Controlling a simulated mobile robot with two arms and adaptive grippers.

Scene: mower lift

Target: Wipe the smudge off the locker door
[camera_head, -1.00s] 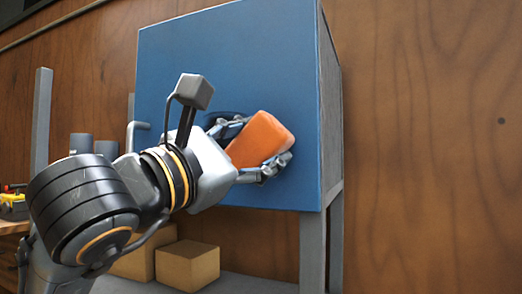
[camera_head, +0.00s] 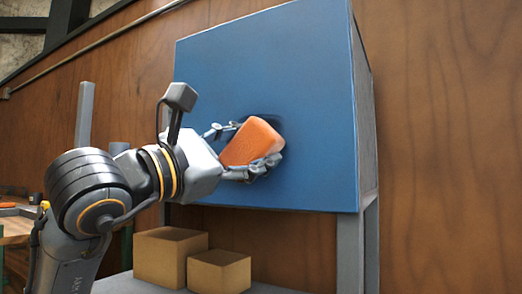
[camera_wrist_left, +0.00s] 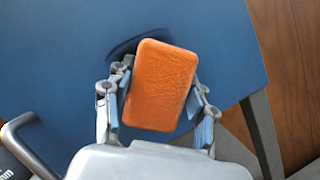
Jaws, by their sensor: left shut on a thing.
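The blue locker door (camera_head: 310,70) faces me and also fills much of the left wrist view (camera_wrist_left: 50,60). My left gripper (camera_head: 240,152) is shut on an orange sponge (camera_head: 252,142), with one finger on each side of it. The sponge (camera_wrist_left: 160,85) is tilted and held at the door's face; I cannot tell if it touches. A dark smudge (camera_head: 277,123) shows around the sponge's upper right edge, and as a dark arc above the sponge in the left wrist view (camera_wrist_left: 135,43). The sponge hides part of it. My right gripper is not in view.
Two cardboard boxes (camera_head: 170,255) (camera_head: 218,270) sit on a grey shelf below the locker. A wooden wall is behind.

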